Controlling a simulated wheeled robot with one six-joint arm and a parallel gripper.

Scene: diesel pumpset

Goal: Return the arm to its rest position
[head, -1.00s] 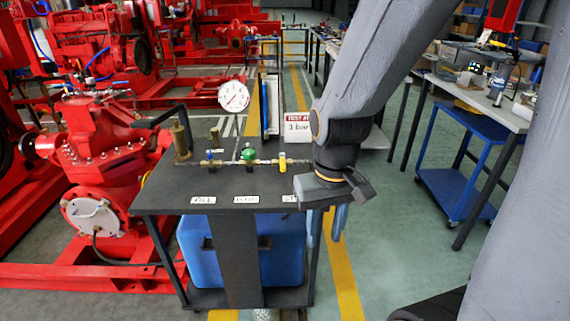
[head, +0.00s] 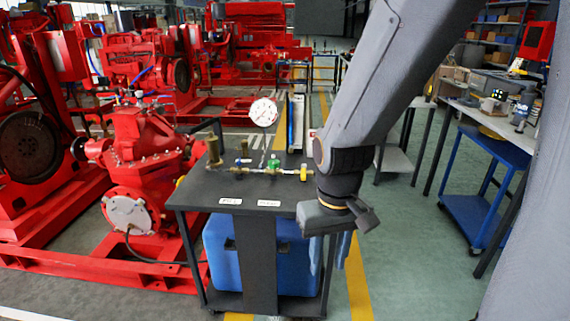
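My arm (head: 390,90) reaches down from the upper right of the head view, bent at a dark joint. My gripper (head: 330,254) hangs at its end, pointing down at the right edge of the dark test cart. Its two blue fingers are apart, and nothing shows between them. I cannot tell whether the gripper touches the cart.
The dark cart (head: 235,187) carries a white gauge (head: 264,112), a green valve (head: 273,165), a yellow valve (head: 305,172) and a blue tank (head: 291,255) below. A red pump (head: 140,160) stands left. Blue trolley (head: 470,210) right. Green floor between is clear.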

